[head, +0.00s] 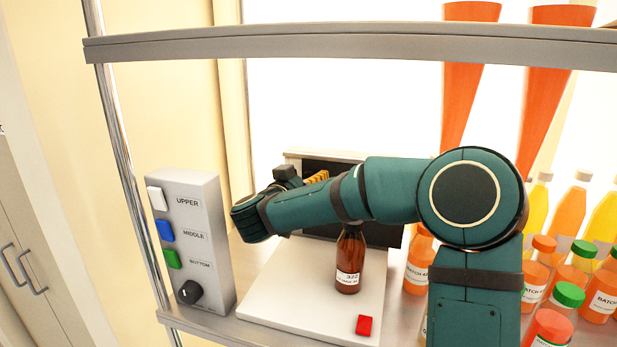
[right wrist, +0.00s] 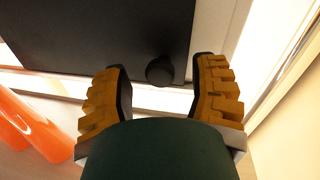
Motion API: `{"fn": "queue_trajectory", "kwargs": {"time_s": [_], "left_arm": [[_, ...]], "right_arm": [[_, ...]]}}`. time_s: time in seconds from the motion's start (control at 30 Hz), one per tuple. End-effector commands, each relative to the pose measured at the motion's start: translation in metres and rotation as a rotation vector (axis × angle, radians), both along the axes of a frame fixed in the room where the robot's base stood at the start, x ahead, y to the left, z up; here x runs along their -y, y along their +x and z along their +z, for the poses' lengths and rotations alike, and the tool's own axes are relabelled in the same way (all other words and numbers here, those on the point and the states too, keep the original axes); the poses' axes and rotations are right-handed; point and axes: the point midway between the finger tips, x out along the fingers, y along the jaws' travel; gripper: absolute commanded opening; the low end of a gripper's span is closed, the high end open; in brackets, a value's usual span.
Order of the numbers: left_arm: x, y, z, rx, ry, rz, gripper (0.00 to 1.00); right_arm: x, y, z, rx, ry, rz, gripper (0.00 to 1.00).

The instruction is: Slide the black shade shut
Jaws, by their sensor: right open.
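The black shade (right wrist: 100,35) fills the upper left of the right wrist view, with a round black knob (right wrist: 160,71) at its lower right. In the head view the shade (head: 393,236) stands behind a brown bottle and is largely hidden by my right arm. My right gripper (right wrist: 160,78) is open, with one yellow-backed finger on each side of the knob in the picture. I cannot tell whether a finger touches the knob. In the head view only a bit of yellow finger (head: 318,177) shows past the wrist. My left gripper is out of view.
The labelled brown bottle (head: 349,262) stands on a white base (head: 275,290) near a red button (head: 364,325). A grey switch panel (head: 205,235) stands at the left. Orange bottles (head: 417,265) crowd the right. A shelf rail (head: 350,45) crosses above my arm.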

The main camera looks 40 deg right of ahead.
Motion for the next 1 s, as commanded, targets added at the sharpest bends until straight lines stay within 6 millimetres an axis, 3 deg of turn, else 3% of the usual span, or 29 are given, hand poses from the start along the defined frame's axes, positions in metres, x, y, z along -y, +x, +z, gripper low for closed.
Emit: {"fn": "queue_trajectory", "kwargs": {"time_s": [0.5, 0.7, 1.0], "left_arm": [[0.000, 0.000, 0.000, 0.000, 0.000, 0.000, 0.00], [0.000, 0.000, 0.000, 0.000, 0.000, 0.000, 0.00], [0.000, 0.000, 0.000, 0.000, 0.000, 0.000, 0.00]], "right_arm": [[-0.084, -0.045, 0.000, 0.001, 0.000, 0.003, 0.59], [-0.096, -0.052, 0.000, 0.000, -0.001, 0.000, 0.59], [-0.097, -0.053, 0.000, 0.000, -0.001, 0.000, 0.58]]}}
